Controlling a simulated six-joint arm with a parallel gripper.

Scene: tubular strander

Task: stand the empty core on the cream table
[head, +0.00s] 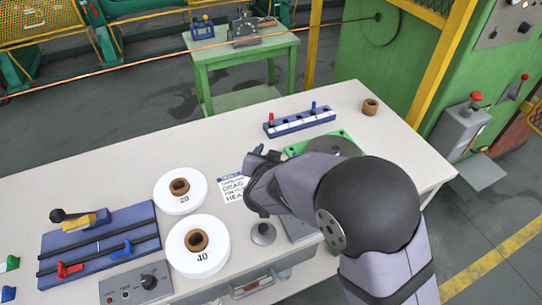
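A small brown hollow core (370,107) stands upright on the cream table (200,140) near its far right corner. Two white discs marked 20 (168,199) and 40 (214,261) lie at the left middle, each with a brown core in its centre (179,187) (196,240). My gripper (262,157) is over the middle of the table, left of the lone core and well apart from it. My arm hides most of the gripper. I cannot see a gap between its fingers or anything held.
A blue rack (299,122) with red and blue pegs stands at the back. A green-edged plate (294,149) is partly behind my arm. A blue slide fixture (100,247) and a grey control box (137,284) are at left. Bare table lies at back left.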

